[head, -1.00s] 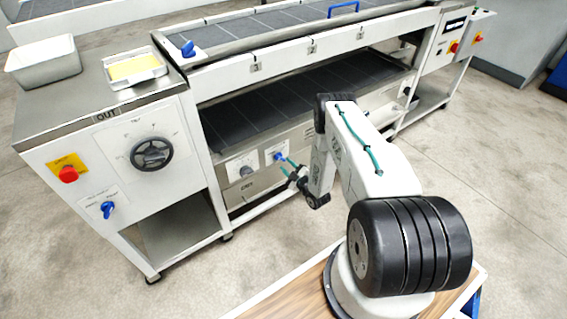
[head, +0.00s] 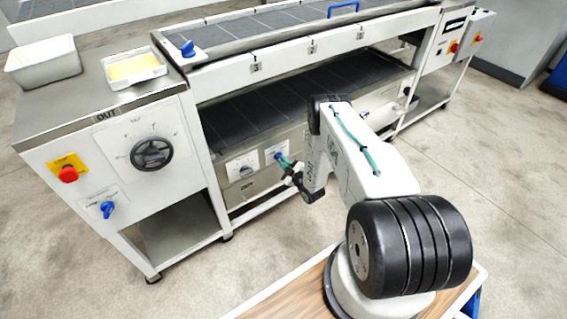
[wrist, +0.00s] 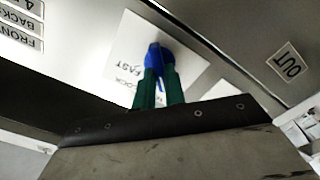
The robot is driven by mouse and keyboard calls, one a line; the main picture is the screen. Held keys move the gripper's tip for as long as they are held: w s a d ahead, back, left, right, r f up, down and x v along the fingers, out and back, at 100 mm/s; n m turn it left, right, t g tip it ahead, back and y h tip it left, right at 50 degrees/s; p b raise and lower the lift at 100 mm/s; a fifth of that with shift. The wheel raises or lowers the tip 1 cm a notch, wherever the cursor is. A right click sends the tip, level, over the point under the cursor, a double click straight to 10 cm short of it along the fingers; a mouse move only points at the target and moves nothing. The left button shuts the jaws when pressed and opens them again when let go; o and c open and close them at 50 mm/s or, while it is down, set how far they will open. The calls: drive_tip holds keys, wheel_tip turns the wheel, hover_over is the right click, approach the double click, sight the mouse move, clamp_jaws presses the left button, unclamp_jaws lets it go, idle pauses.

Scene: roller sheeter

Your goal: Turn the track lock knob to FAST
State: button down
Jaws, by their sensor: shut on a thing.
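The blue track lock knob (wrist: 154,52) stands on a white label plate (wrist: 190,62) in the wrist view. Printed words, FAST among them, show left of the knob; other lettering is partly hidden by the fingers. My gripper (wrist: 158,78) has its green fingers shut on the knob, one on each side. In the head view my gripper (head: 286,161) is at the lower front panel below the dark belt. The knob (head: 278,155) is small and mostly covered there, so its exact pointing direction is unclear.
A dial (head: 247,170) sits left of the knob on the same panel. The end cabinet carries a big black handwheel (head: 152,153), a red stop button (head: 68,174) and another blue knob (head: 107,209). A frame rail runs below the panel. The floor in front is clear.

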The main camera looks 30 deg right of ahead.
drive_tip(key=shift+m, duration=0.3)
drive_tip(key=m, duration=1.7)
drive_tip(key=shift+d, duration=0.15)
drive_tip(key=shift+s, duration=0.1)
idle(0.3)
drive_tip(key=c, duration=1.5)
unclamp_jaws()
drive_tip(key=shift+o, duration=0.2)
drive_tip(key=s, duration=0.7)
drive_tip(key=shift+s+d, duration=0.15)
drive_tip(key=shift+s, duration=0.2)
